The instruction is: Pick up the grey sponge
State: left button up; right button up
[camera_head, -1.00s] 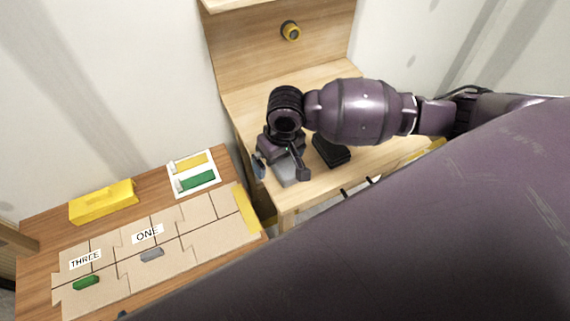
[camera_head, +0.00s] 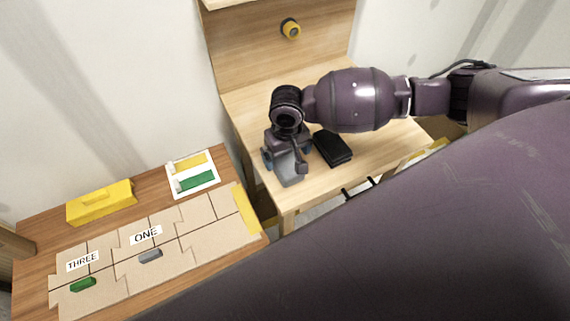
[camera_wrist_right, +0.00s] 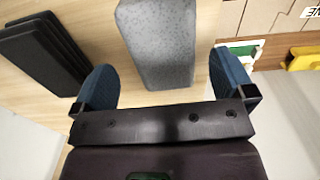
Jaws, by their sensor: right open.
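The grey sponge (camera_wrist_right: 158,45) is a speckled grey block on the light wooden table. In the right wrist view it lies just ahead of and between the fingers of my right gripper (camera_wrist_right: 166,82). In the head view the sponge (camera_head: 289,176) shows partly under my right gripper (camera_head: 286,160), which hides the rest of it. The right gripper is open, with a blue-padded finger on either side and nothing held. Whether the fingers overlap the sponge in height is hard to tell. My left gripper does not show.
Black flat blocks (camera_head: 333,148) lie right of the sponge. A lower brown table (camera_head: 40,222) at left holds a cardboard puzzle board (camera_head: 190,235), a yellow box (camera_head: 100,202) and a white tray (camera_head: 212,188) with yellow and green pieces. A tall wooden back panel (camera_head: 260,50) stands behind.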

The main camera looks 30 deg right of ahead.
aim_at(285, 160)
notch_tip(285, 160, down, 5)
jog(key=shift+a+r+b, duration=0.15)
jog(key=shift+r+b, duration=0.05)
jog(key=shift+b, duration=0.25)
jog(key=c, duration=1)
